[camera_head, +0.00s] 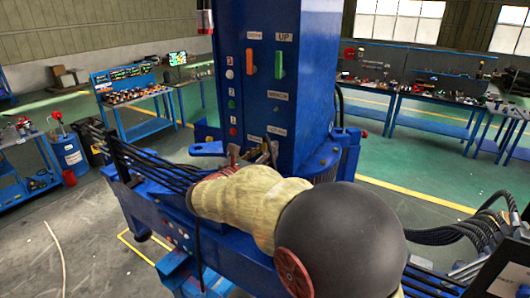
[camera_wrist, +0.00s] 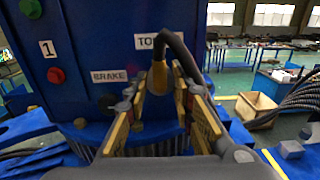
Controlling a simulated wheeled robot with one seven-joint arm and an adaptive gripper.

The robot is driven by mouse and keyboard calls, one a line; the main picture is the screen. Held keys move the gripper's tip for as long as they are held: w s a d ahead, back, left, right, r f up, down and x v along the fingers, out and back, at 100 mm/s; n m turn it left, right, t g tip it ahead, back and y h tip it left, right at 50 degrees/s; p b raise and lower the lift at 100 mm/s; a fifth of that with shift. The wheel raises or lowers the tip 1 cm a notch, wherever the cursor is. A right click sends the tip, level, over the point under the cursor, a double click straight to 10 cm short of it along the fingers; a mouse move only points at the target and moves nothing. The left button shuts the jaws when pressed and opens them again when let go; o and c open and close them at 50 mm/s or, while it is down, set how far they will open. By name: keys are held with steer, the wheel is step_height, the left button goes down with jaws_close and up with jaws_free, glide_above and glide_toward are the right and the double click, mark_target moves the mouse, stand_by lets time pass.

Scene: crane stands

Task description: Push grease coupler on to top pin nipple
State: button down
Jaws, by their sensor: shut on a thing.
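My gripper (camera_wrist: 158,92) is shut on the grease coupler (camera_wrist: 157,78), a brass-coloured piece between the fingertips with a black hose arching up and right from it. It is in front of the blue crane column (camera_wrist: 85,30), just below a white label (camera_wrist: 146,42) whose visible letters read "TO". The hose covers the rest of that label. I cannot make out the top pin nipple, nor whether the coupler touches it. In the head view my gripper (camera_head: 262,154) is at the column's lower front, mostly hidden behind my arm.
A "BRAKE" label (camera_wrist: 109,76) is left of the coupler. Red and green buttons are on the column's left. Black hoses (camera_head: 150,165) run along the crane's left side. Workbenches (camera_head: 440,110) stand far behind.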

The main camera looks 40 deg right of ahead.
steer(key=c, duration=1.5)
jaws_free()
steer(key=shift+o, duration=0.4)
steer(key=shift+v, duration=2.45)
steer(key=v, duration=1.2)
steer(key=shift+f, duration=0.1)
